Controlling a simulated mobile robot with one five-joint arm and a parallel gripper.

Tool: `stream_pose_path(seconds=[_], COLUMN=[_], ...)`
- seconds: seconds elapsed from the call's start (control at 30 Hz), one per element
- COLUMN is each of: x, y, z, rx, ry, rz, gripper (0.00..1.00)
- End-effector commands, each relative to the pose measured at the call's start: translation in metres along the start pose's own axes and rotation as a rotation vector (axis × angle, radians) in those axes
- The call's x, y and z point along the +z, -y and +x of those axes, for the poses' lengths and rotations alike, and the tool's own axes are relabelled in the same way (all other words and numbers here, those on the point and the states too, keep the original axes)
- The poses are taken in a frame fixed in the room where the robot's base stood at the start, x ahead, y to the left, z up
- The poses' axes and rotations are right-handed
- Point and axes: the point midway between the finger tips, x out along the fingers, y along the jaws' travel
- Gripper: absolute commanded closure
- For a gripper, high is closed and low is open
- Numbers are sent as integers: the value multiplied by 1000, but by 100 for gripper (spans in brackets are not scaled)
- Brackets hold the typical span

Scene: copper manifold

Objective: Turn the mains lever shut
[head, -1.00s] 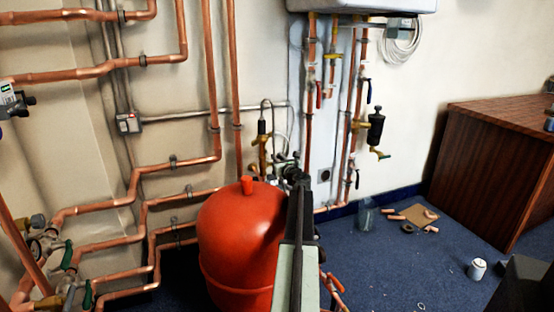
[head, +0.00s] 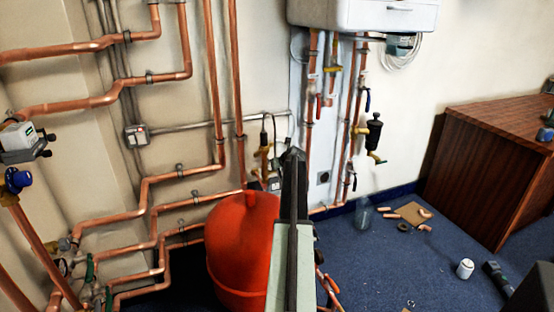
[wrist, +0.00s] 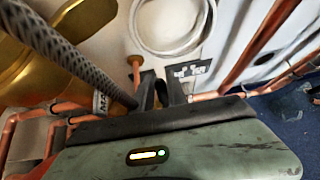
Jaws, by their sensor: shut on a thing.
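My gripper (wrist: 162,92) is in the wrist view, its two dark fingers close together on a small dark piece that looks like the mains lever. The piece is mostly hidden between the fingers, so its angle cannot be told. A braided hose (wrist: 65,50) and a large brass body (wrist: 25,90) are just left of the fingers. In the head view my arm hides the fingertips; it reaches over the red tank toward the wall beside the brass fitting (head: 265,155) and the pipes under the boiler (head: 365,14).
The red tank (head: 238,245) stands close beside my arm. Copper pipes (head: 150,182) cover the wall at left. A wooden cabinet (head: 475,165) is at right. A glass jar (head: 363,212), a white can (head: 465,268) and pipe pieces lie on the blue floor, otherwise mostly clear.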

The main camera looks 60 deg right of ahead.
Motion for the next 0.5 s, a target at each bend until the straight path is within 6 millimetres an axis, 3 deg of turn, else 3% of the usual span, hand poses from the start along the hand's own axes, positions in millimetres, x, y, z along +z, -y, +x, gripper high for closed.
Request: stream_pose_path(seconds=[0.03,0.5], x=[8,4], y=[-2,-3], z=[0,5], rx=[3,4], ry=[-19,-137], rz=[0,2], gripper=[100,100])
